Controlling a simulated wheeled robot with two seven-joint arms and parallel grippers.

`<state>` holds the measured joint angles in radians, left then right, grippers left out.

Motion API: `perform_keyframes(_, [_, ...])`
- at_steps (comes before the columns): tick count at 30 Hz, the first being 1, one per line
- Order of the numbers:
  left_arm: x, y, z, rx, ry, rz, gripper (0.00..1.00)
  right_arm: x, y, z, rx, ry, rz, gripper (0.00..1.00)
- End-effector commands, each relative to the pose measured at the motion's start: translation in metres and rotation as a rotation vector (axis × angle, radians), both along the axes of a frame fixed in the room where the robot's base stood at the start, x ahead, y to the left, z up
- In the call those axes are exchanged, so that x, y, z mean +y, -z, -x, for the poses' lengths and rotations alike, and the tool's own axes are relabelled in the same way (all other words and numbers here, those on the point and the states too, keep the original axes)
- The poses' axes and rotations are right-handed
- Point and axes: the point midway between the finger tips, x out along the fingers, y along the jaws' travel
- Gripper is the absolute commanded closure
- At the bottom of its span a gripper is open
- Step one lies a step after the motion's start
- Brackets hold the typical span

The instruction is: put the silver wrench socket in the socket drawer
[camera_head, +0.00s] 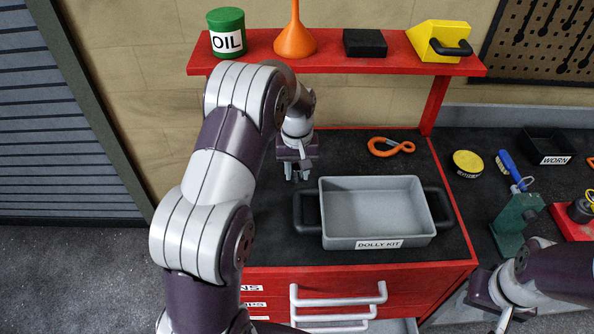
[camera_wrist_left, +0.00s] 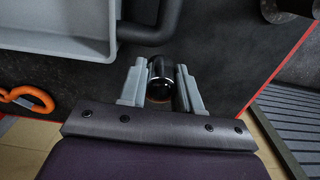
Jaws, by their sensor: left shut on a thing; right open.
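My left gripper (camera_head: 298,172) is over the black bench top, just behind and left of the grey tray. In the left wrist view its fingers (camera_wrist_left: 161,90) are shut on a small, shiny, dark-reflecting cylinder (camera_wrist_left: 160,72), which looks like the silver wrench socket. The socket cannot be made out in the head view. Drawers with silver handles (camera_head: 340,296) are in the red cabinet's front. A grey drawer interior (camera_head: 403,326) shows at the bottom edge, mostly hidden. The drawer labels are partly covered by my left arm. My right gripper (camera_head: 503,317) is at the lower right, open, partly cut off.
The grey "DOLLY KIT" tray (camera_head: 372,205) with black handles fills the bench's middle. An orange carabiner-like hook (camera_head: 391,147) lies behind it. A red shelf (camera_head: 335,65) overhangs, carrying an oil can (camera_head: 227,33), an orange funnel (camera_head: 295,38) and boxes. A green tool (camera_head: 515,220) stands right.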

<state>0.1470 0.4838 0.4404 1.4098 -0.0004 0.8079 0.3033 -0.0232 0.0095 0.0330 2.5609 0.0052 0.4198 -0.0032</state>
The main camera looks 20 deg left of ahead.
Motion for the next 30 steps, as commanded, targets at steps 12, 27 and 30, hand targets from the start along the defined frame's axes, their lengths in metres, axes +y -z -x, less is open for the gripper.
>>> perform_keyframes(12, [0.035,0.052,-0.009,0.002,0.001,0.001,1.0,0.0,-0.028,0.0,0.0,0.0,0.0,0.57])
perform_keyframes(27, [0.035,0.064,-0.01,-0.001,0.001,0.0,0.42,0.0,-0.026,0.0,0.0,0.0,0.0,0.57])
perform_keyframes(30, [0.035,0.064,-0.01,-0.001,0.001,0.0,0.42,0.0,-0.026,0.0,0.0,0.0,0.0,0.57])
